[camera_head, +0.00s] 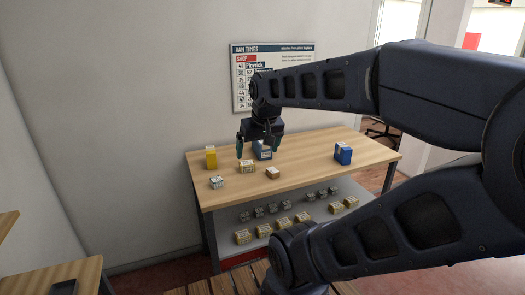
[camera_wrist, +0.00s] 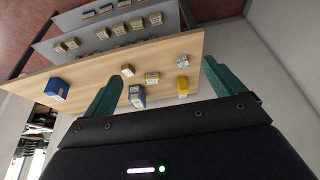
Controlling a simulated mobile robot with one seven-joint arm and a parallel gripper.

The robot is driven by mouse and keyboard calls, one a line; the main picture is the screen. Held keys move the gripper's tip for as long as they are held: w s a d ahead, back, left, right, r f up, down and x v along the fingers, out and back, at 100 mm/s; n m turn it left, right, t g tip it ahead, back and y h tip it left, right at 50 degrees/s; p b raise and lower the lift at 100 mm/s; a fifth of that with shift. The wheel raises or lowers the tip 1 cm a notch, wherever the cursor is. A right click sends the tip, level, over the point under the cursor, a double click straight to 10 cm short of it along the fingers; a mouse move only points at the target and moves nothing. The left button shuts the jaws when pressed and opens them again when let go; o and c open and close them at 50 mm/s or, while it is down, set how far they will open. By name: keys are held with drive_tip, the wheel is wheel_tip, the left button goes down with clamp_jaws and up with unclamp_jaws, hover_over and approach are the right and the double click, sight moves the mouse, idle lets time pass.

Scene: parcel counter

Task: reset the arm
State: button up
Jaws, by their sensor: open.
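My gripper (camera_head: 259,150) hangs above the left half of the wooden counter top (camera_head: 318,150), fingers pointing down. In the wrist view its two green fingers (camera_wrist: 165,90) are spread wide apart with nothing held between them. A small tan box (camera_head: 246,167) and a blue box (camera_head: 262,152) stand on the counter close to the gripper in the head view. The blue box also shows in the wrist view (camera_wrist: 137,97). My arm reaches in from the right, bent, with its upper links across the picture.
A yellow box (camera_head: 211,157), a small grey-white box (camera_head: 216,183), a small brown box (camera_head: 273,173) and another blue box (camera_head: 343,154) stand on the counter. Several small boxes sit on the shelf (camera_head: 270,225) below. A poster (camera_head: 245,80) hangs on the wall behind.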

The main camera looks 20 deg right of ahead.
drive_tip(key=shift+s+d+f, duration=0.2)
drive_tip(key=shift+s+d, duration=0.25)
drive_tip(key=shift+s, duration=0.25)
